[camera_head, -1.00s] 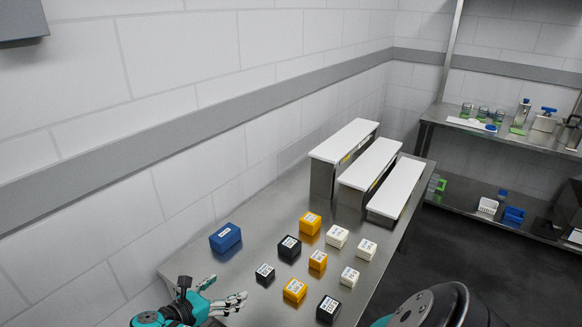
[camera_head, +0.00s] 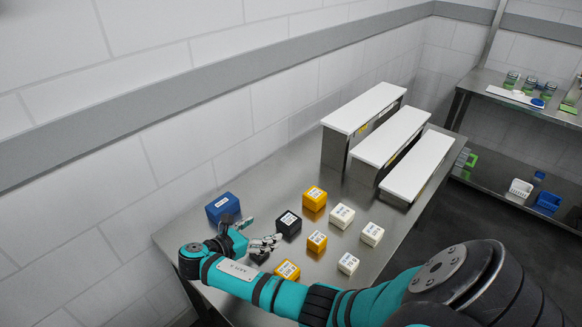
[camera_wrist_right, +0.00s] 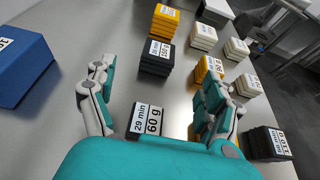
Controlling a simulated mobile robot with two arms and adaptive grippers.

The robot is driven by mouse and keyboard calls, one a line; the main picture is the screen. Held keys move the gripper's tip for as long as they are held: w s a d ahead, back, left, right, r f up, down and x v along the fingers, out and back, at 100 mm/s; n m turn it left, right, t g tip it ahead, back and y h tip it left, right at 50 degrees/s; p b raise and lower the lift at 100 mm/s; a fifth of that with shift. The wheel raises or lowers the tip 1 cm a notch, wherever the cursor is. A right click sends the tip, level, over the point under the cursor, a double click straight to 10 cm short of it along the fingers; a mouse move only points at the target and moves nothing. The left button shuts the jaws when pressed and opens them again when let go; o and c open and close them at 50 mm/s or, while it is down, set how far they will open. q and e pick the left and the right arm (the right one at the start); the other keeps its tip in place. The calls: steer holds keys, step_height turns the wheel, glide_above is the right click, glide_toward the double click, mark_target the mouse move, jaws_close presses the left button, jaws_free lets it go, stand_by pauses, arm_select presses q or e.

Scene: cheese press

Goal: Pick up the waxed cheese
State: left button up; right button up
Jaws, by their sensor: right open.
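No block is marked by name as the waxed cheese; several labelled blocks in black, yellow and white stand on the steel table. A small black block (camera_wrist_right: 147,120), its label seeming to read 29 min 60 g, lies between the spread fingers of my right gripper (camera_wrist_right: 153,85) in the right wrist view, with nothing gripped. In the head view my open right gripper (camera_head: 254,234) is over the table's near left part and mostly hides that block. A larger black block (camera_head: 288,223) stands just beyond. Another black block (camera_wrist_right: 267,143) shows at the wrist view's lower right. My left gripper is not in view.
A blue block (camera_head: 222,207) stands left of the right gripper. Yellow blocks (camera_head: 315,198) and white blocks (camera_head: 341,215) stand close by to the right. White-topped stepped stands (camera_head: 364,107) are at the back of the steel table (camera_head: 190,226), along the tiled wall.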

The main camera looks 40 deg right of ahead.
glide_toward(293, 216)
steer(key=x, duration=0.4)
steer(key=shift+f, duration=0.3)
steer(key=shift+w+d+f, duration=0.1)
steer(key=shift+d+f, duration=0.05)
steer(key=shift+d, duration=0.2)
steer(key=x, duration=0.5)
steer(key=shift+r+b, duration=0.2)
steer(key=shift+b, duration=0.1)
steer(key=shift+c, duration=0.6)
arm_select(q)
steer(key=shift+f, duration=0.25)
arm_select(e)
steer(key=shift+r, duration=0.1)
steer(key=c, duration=1.2)
